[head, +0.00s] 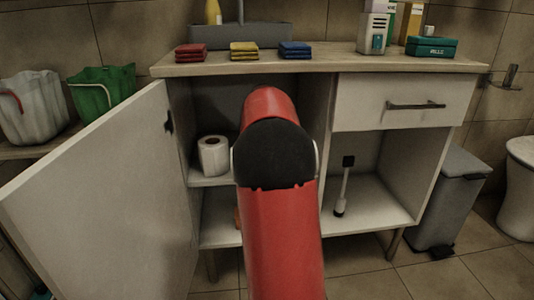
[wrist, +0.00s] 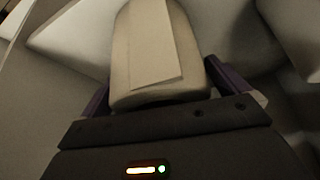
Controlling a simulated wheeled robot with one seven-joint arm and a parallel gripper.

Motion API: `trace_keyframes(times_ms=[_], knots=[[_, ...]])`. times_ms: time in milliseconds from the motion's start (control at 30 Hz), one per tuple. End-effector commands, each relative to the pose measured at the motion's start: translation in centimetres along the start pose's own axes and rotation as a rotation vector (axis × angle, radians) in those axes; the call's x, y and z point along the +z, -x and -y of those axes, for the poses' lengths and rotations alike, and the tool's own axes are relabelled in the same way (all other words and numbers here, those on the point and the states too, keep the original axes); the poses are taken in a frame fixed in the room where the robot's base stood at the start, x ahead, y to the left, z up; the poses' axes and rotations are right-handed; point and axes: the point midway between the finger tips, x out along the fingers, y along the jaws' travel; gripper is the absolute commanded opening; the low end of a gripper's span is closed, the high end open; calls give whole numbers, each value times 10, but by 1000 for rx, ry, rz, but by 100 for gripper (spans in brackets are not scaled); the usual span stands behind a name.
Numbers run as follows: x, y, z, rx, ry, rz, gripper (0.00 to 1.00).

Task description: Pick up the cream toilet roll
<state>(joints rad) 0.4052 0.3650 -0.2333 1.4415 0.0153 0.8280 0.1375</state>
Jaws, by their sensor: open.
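The cream toilet roll (wrist: 150,70), with a loose flat sheet on its side, fills the upper middle of the wrist view. My gripper (wrist: 158,82) is open, with one purple finger on each side of the roll's near end. Whether the fingers touch it cannot be told. In the head view my red arm hides my gripper and whatever is behind it. A pale toilet roll (head: 213,156) stands on the cabinet's upper left shelf in the head view, left of my arm, with no gripper around it.
The cabinet door (head: 100,205) stands open at the left. A divider and a drawer (head: 405,103) lie to the right, above an open bay with a white-handled brush (head: 342,190). Coloured cloths (head: 244,51) lie on the countertop. A grey bin (head: 448,200) stands at the right.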

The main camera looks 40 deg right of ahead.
Motion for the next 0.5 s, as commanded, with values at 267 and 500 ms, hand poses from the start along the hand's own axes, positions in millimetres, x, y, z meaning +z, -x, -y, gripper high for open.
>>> trace_keyframes(times_ms=[267,500], knots=[[0,0,0,0,0,0,74],[0,1,0,0,0,-1,55]])
